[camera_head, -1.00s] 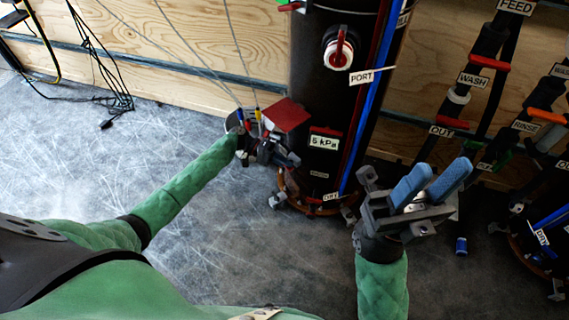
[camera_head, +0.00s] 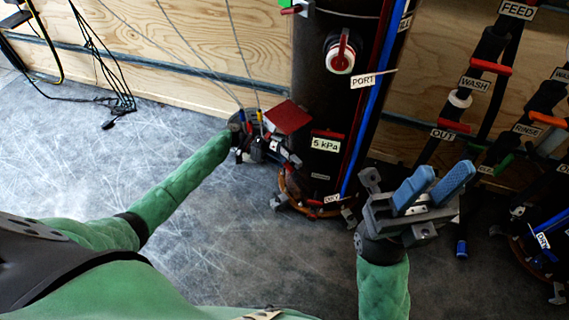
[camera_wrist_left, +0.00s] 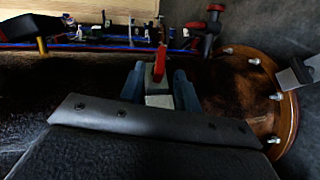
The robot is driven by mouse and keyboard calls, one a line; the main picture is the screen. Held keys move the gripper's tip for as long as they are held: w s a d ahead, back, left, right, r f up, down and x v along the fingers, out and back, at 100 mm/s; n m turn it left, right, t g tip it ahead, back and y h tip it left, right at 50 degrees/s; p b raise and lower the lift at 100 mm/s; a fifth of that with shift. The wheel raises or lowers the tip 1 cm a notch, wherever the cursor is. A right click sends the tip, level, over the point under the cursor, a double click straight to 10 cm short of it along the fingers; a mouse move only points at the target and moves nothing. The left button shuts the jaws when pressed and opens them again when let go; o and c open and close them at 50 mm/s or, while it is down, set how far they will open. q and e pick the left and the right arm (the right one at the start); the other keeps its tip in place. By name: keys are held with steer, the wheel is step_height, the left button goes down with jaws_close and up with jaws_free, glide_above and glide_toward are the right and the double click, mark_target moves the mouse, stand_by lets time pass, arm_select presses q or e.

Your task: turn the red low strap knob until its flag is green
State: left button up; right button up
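A red square flag (camera_head: 288,117) stands out from the lower part of the black tank (camera_head: 315,85). My left gripper (camera_head: 283,152) is low at the tank's left side, just under the flag. In the left wrist view, its two blue fingers (camera_wrist_left: 159,83) stand on either side of a red upright knob piece (camera_wrist_left: 159,62). Whether the fingers press on it cannot be made out. In the head view the low knob is hidden behind the gripper. My right gripper (camera_head: 430,186) is open and empty, in front of the tank's right side.
Higher on the tank are a red-and-white port knob (camera_head: 341,56), a PORT label (camera_head: 363,81) and a green flag (camera_head: 285,3). Pipes with red handles (camera_head: 490,67) stand at the right. A blue bottle-like piece (camera_head: 461,249) is on the floor.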

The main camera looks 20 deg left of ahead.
arm_select(q)
steer(key=v, duration=0.4)
steer(key=shift+a, duration=0.2)
stand_by(0.3)
